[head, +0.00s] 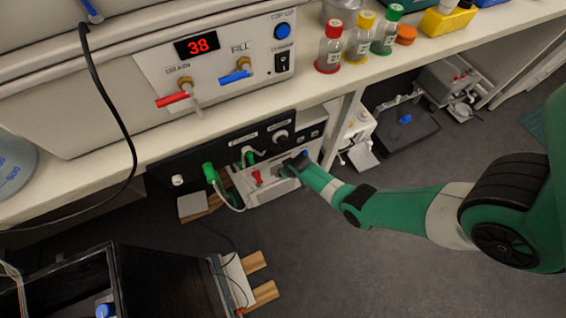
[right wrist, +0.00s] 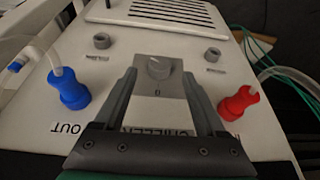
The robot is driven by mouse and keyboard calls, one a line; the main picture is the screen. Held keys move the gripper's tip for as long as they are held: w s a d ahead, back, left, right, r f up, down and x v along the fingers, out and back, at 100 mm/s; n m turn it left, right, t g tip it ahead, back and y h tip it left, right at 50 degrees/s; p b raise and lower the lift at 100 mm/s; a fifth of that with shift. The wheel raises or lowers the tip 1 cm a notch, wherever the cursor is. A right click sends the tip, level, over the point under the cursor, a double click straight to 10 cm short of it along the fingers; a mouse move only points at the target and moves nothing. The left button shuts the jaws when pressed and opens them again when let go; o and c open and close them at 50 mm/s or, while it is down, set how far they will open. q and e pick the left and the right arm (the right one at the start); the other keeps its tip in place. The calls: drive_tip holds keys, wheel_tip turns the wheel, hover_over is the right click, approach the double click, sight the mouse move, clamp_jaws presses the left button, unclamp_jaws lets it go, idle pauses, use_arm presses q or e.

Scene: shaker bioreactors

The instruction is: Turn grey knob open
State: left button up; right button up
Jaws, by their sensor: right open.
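The grey knob (right wrist: 158,68) sits on a square grey plate on the white chiller panel (right wrist: 120,50), in the middle of the right wrist view. My right gripper (right wrist: 160,80) is open, with one finger on each side of the plate and the knob between or just beyond the fingertips. I cannot tell whether the fingers touch it. In the head view my right gripper (head: 291,166) is at the white unit under the bench, and the knob cannot be made out there. My left gripper is not in view.
A blue connector (right wrist: 68,90) stands left of the fingers and a red one (right wrist: 238,102) right, both with tubing. Two small grey fittings (right wrist: 102,41) (right wrist: 213,54) flank the knob. The bench edge (head: 330,95) overhangs the unit. Open floor (head: 390,260) lies in front.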

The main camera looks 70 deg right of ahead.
use_arm(q)
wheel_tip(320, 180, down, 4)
drive_tip(key=b, duration=0.2)
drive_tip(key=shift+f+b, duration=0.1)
drive_tip(key=shift+b, duration=0.3)
use_arm(e)
drive_tip(key=x, duration=0.4)
drive_tip(key=shift+f, duration=0.25)
clamp_jaws()
